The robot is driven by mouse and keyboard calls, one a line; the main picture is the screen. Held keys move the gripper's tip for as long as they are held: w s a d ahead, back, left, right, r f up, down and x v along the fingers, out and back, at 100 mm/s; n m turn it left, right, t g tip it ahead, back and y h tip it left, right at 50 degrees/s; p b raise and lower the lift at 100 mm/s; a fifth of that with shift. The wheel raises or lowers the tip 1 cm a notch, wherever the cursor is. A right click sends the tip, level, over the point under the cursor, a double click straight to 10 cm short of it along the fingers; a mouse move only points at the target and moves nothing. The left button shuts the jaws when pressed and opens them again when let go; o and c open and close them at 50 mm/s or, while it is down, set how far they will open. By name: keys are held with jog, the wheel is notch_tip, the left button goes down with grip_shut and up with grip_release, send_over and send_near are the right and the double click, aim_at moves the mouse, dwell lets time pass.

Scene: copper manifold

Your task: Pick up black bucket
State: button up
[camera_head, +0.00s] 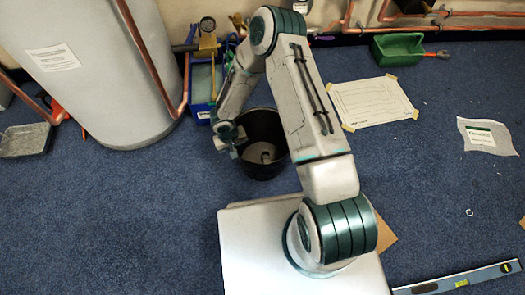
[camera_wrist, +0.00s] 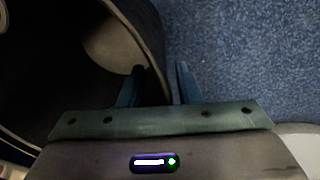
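The black bucket (camera_head: 275,128) stands upright on the blue carpet behind my base in the head view, partly hidden by my arm. Its opening faces up, and its inside looks empty apart from a paler bottom. In the wrist view the bucket (camera_wrist: 155,38) fills the left side, with its rim running down toward my gripper. My gripper (camera_wrist: 157,84) is open at the rim, one finger over the inside and the other outside over the carpet. A gap shows between the wall and the outer finger. My gripper (camera_head: 229,138) also shows at the bucket's left edge in the head view.
A large grey cylinder (camera_head: 105,85) with copper pipes stands at the left. A blue crate (camera_head: 201,85) sits behind the bucket. A paper sheet (camera_head: 372,101), a green container (camera_head: 398,48) and a spirit level (camera_head: 462,282) lie to the right. Carpet at the left front is clear.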

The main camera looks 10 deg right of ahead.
grip_shut()
jog(key=shift+r, duration=0.1)
dwell(1.2)
